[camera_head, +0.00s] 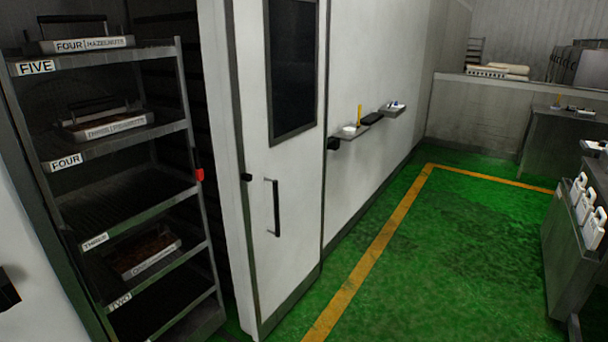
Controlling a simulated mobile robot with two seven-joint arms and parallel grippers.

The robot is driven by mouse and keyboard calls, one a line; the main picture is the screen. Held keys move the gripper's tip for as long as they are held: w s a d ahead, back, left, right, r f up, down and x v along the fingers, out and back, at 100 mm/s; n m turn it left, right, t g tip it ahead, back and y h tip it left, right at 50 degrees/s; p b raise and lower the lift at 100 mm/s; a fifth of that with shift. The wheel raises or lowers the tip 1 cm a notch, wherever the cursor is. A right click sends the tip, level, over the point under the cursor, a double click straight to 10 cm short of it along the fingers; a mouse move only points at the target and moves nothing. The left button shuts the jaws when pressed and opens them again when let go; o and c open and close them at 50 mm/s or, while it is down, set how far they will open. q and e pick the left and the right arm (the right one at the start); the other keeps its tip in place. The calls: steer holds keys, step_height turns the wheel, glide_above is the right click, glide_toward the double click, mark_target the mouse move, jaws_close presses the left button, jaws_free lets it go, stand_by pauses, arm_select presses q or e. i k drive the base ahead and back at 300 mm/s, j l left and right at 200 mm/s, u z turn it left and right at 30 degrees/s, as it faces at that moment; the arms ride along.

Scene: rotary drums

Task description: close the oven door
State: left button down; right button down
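The oven door (252,170) is a white panel with a dark window (292,65) and a black vertical bar handle (276,207). Its left edge stands clear of the dark opening on the left, so the door is open. The oven opening (160,20) shows behind and beside a metal rack (115,140), whose shelves carry labels FIVE, FOUR, THREE and TWO. Several labelled trays sit on the rack. Neither of my grippers is in view.
A small wall shelf (358,130) with small items juts out right of the door. The green floor (430,260) is clear, with a yellow line (372,255). A metal counter (575,245) with white bottles (590,215) stands at the right edge.

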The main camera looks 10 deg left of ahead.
mark_target(275, 55)
steer(key=i, duration=0.8)
steer(key=i+l+u, duration=0.15)
steer(key=i, duration=0.7)
steer(key=i+l+u, duration=0.15)
steer(key=i+u, duration=0.3)
steer(key=i+l+u, duration=0.7)
steer(key=i+u, duration=0.15)
